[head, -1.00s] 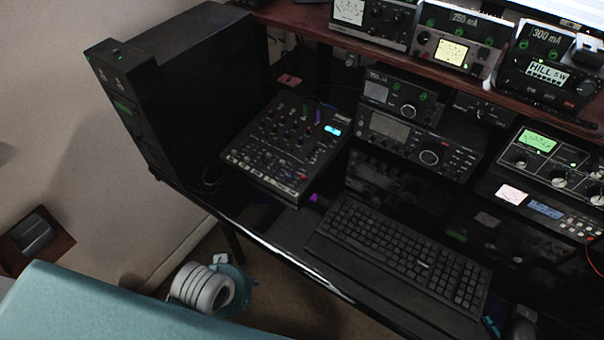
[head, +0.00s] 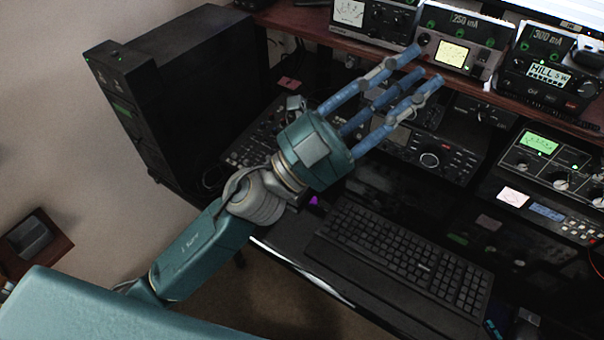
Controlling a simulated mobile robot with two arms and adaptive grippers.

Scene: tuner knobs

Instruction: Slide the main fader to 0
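The mixer (head: 249,148) lies on the black desk left of the keyboard. My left arm and hand cover most of it, so its main fader is hidden or too small to tell. My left gripper (head: 420,75) comes in from the lower left above the mixer. Its blue fingers are long, straight and spread apart, pointing to the upper right toward the radios. It is open and holds nothing. My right gripper is not in view.
A black keyboard (head: 400,250) lies on the desk right of the mixer. A black computer tower (head: 185,90) stands at the left. Radios, such as the one with a yellow meter (head: 453,53), fill the shelf (head: 290,17). More radio equipment (head: 437,157) stands below it.

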